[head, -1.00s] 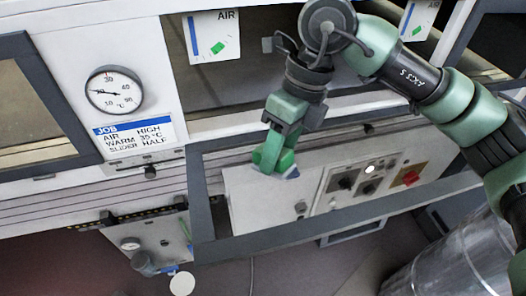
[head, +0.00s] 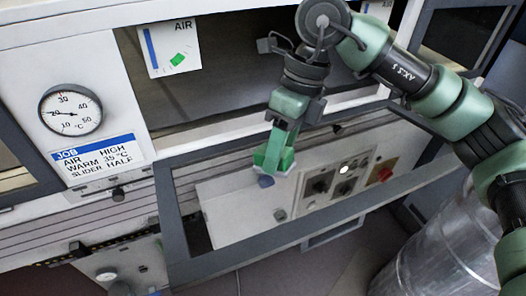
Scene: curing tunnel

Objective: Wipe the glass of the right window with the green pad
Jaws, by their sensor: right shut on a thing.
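My right gripper (head: 273,152) comes in from the upper right and is shut on the green pad (head: 287,160). The pad is partly hidden by the fingers. It shows in front of the dark-framed window (head: 178,225) that hangs swung out below the open bay at mid-picture. A white sheet-like area and a control panel show within that frame. I cannot tell whether the pad touches the glass. A small blue-grey piece (head: 266,181) shows at the pad's lower end. My left gripper is not in view.
A round gauge (head: 70,110) and a job card (head: 97,160) are on the white wall at left. An AIR card (head: 170,47) hangs above. Another dark-framed window (head: 462,38) is at upper right. A shiny metal drum (head: 425,255) stands at lower right.

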